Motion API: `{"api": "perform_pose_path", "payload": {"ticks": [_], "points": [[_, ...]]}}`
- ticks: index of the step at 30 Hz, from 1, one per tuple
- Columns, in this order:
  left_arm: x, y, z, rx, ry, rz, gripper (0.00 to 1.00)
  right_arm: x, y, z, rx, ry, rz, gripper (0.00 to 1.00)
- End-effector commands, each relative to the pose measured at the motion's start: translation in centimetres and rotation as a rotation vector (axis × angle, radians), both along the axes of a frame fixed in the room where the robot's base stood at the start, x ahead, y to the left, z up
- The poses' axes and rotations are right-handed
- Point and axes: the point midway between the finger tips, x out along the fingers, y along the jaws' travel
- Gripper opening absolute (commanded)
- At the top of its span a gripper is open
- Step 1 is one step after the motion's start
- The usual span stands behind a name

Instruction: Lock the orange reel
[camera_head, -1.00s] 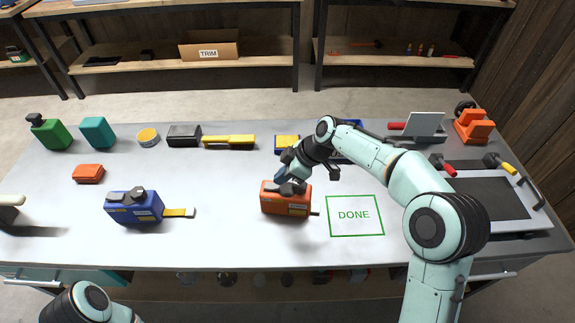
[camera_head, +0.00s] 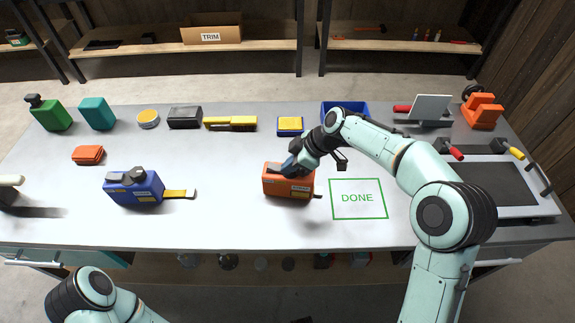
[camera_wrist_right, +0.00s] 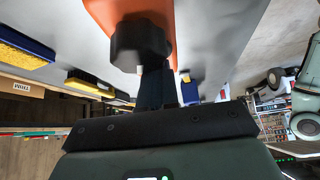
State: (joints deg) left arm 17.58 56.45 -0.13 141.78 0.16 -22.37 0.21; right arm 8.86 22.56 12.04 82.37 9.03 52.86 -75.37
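The orange reel (camera_head: 287,184) stands on the grey table, left of the green DONE square (camera_head: 357,198). My right gripper (camera_head: 291,165) is at the top of the reel and partly hides it. In the right wrist view, the orange body (camera_wrist_right: 165,18) lies beyond a dark knob (camera_wrist_right: 140,42). My right fingers (camera_wrist_right: 157,85) look shut together, narrower than the knob, with their tips at it. Whether they touch it is hard to tell.
A blue reel (camera_head: 134,188) with a yellow tab stands to the left. A blue bin (camera_head: 344,107), a yellow-and-blue block (camera_head: 290,126) and several tools line the back. A dark-topped panel (camera_head: 492,187) lies at right. The table front is clear between the two reels.

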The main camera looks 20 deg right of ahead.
Motion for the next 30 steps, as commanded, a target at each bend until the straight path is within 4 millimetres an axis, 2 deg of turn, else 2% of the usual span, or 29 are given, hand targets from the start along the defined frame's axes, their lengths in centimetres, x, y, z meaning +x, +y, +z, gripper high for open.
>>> {"api": "perform_pose_path", "payload": {"ticks": [16,30], "points": [[0.3,0.0,1.1,0.000,-0.005,-0.001,1.00,0.1,0.0,1.8,0.001,-0.001,-0.001,0.00],[-0.1,0.0,1.2,-0.001,0.007,-0.002,1.00,0.1,0.1,2.2,0.000,-0.002,0.000,0.00]]}}
